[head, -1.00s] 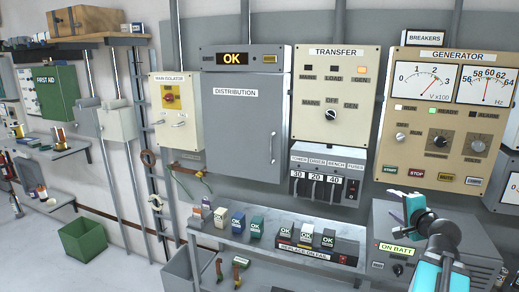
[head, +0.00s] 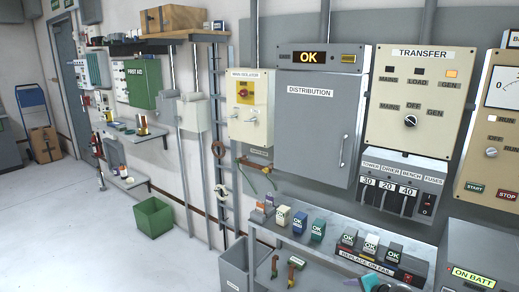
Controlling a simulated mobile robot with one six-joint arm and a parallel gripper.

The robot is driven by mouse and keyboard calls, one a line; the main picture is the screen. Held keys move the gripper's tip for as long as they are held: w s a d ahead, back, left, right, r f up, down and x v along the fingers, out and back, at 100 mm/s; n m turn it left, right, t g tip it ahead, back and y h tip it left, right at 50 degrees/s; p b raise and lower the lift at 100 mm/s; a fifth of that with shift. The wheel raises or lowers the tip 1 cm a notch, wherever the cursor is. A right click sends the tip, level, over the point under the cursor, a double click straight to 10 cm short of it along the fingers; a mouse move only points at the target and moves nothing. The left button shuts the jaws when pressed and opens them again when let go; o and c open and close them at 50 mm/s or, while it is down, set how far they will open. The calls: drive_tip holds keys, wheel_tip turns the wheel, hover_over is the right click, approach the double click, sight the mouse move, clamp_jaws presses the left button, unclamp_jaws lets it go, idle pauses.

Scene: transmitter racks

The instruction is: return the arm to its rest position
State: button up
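My gripper (head: 366,282) shows only as a small teal and grey piece at the bottom edge of the head view, in front of the lower shelf area. Most of it and the rest of my arm are cut off below the picture. I cannot tell whether its fingers are open or shut, and no held object shows.
A shelf (head: 327,251) with fuse blocks and a "REPLACE ON FAIL" tray runs below the closed distribution cabinet (head: 317,130). The transfer panel (head: 418,100) is to its right. A grey bin (head: 236,263) and green bin (head: 154,217) stand left; open floor lies farther left.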

drive_tip(key=s+a+f+n+g+y, duration=0.1)
drive_tip(key=s+a+f+n+g, duration=0.15)
drive_tip(key=a+f, duration=0.4)
drive_tip(key=s+a+f+n+g, duration=0.1)
drive_tip(key=s+a+f+g, duration=0.1)
drive_tip(key=s+a+f, duration=0.35)
drive_tip(key=s+a+f+n+g, duration=0.25)
drive_tip(key=s+a+f, duration=0.25)
drive_tip(key=s+f, duration=0.25)
drive_tip(key=s+a+f+n+g, duration=0.25)
drive_tip(key=s+a+f, duration=0.25)
drive_tip(key=s+f, duration=0.25)
drive_tip(key=s+d+f+n+g+h, duration=0.1)
drive_tip(key=s+d+n+g+h, duration=0.1)
drive_tip(key=s, duration=0.5)
drive_tip(key=s+d+f+n+g+h, duration=0.1)
drive_tip(key=s+d+f+n+g, duration=0.1)
drive_tip(key=s, duration=0.5)
drive_tip(key=shift+s+d+n+g+h, duration=0.35)
drive_tip(key=shift+d+n+g+h, duration=0.1)
drive_tip(key=shift+d+n, duration=0.2)
